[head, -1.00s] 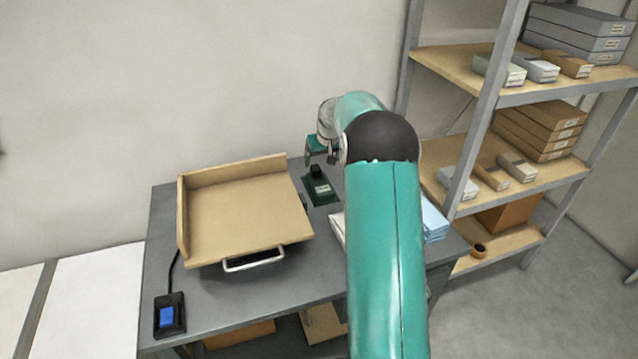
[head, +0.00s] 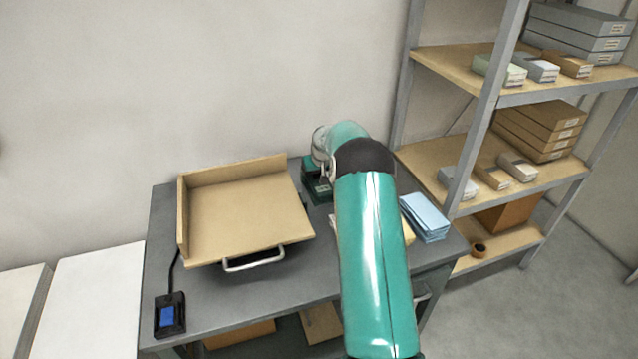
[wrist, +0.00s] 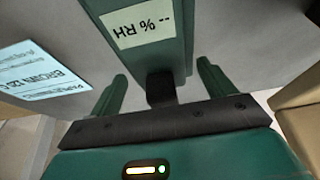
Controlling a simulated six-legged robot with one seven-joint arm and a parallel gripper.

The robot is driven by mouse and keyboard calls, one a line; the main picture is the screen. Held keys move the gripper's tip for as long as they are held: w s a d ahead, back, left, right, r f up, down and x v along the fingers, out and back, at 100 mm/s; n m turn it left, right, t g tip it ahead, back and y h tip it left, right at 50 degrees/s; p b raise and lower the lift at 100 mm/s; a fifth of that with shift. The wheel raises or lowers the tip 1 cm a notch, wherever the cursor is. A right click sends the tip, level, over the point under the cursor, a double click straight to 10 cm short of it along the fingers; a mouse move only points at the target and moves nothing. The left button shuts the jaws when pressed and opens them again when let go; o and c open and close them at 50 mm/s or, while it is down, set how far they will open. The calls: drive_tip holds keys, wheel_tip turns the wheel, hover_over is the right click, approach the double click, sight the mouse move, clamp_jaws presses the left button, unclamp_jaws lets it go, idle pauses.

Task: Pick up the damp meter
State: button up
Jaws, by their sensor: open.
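The damp meter is a dark green device with a pale display reading "-- % RH". In the head view the damp meter (head: 321,190) stands on the grey table behind the tray's right side, partly hidden by my gripper and arm. In the wrist view the damp meter (wrist: 150,28) fills the top middle, and its dark narrow part lies between my fingers. My gripper (wrist: 162,69) is open, one green finger on each side of that narrow part, with gaps showing. In the head view my gripper (head: 309,164) is just above the meter.
A tan tray (head: 245,215) with a metal handle stands to the left. A blue-screened device (head: 170,315) sits at the table's front left. Light blue packets (head: 426,215) lie right of my arm. A shelf rack (head: 470,145) stands beyond. A labelled pale item (wrist: 42,70) lies near my gripper.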

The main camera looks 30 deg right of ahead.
drive_tip(key=c, duration=1.2)
drive_tip(key=shift+r, duration=0.1)
